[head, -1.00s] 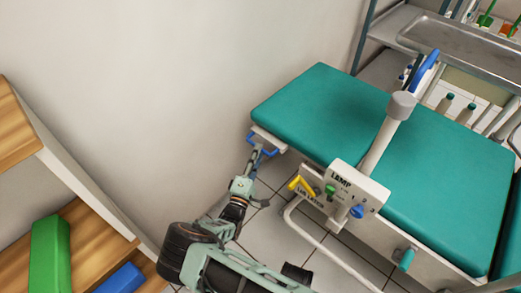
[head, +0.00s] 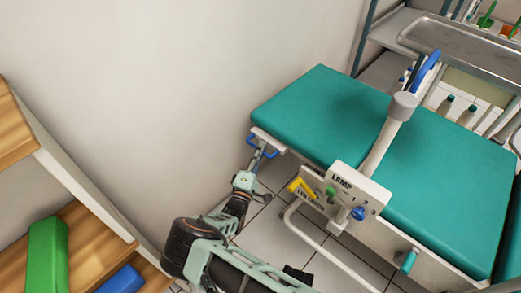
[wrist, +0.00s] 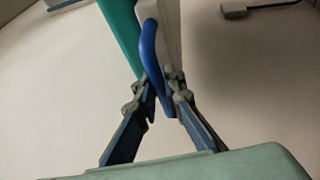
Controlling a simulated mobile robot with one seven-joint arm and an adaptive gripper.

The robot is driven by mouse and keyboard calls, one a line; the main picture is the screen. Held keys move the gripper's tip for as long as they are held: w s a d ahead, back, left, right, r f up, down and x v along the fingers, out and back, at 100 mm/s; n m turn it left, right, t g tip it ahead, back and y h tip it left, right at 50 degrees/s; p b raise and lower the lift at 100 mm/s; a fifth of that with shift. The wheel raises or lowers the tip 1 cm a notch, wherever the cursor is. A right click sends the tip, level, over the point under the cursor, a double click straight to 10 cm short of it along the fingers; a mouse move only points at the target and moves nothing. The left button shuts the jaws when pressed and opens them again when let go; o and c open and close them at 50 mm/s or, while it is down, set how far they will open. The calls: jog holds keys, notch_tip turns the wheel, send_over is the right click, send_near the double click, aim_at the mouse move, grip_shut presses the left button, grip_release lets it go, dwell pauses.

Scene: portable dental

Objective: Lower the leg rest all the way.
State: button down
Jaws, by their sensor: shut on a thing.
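The leg rest (head: 320,105) is the teal padded end section at the left of the dental chair; it looks roughly level. A blue handle (head: 270,153) sits under its left end. My gripper (head: 258,158) reaches up to this handle from below. In the wrist view the blue handle (wrist: 150,50) stands between my fingers (wrist: 160,92), which are shut on it. The teal pad edge (wrist: 122,35) shows just left of the handle. A yellow lever (head: 302,188) sits on the chair's side, above a partly readable latch label.
A lamp panel (head: 350,190) with green and blue knobs and a lamp post (head: 385,135) stand at the chair's near side. A teal-gripped crank (head: 407,262) sticks out lower right. Wooden shelves (head: 85,235) are at left. Tiled floor (head: 265,225) is open below my gripper.

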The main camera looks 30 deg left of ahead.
jog(key=shift+f, duration=0.1)
jog(key=s+d+f+n+g+b, duration=0.1)
jog(key=d+f+n, duration=0.2)
jog(key=f, duration=0.7)
jog(key=s+d+f+n+g+b, duration=0.1)
jog(key=d+f+n, duration=0.3)
jog(key=f, duration=0.6)
jog(key=shift+s+d+f+n+g+b, duration=0.35)
jog(key=shift+d+g+b, duration=0.35)
jog(key=shift+d+b, duration=0.15)
jog(key=shift+d, duration=0.15)
jog(key=c, duration=2)
grip_release()
jog(key=shift+c, duration=0.2)
jog(key=shift+r, duration=0.1)
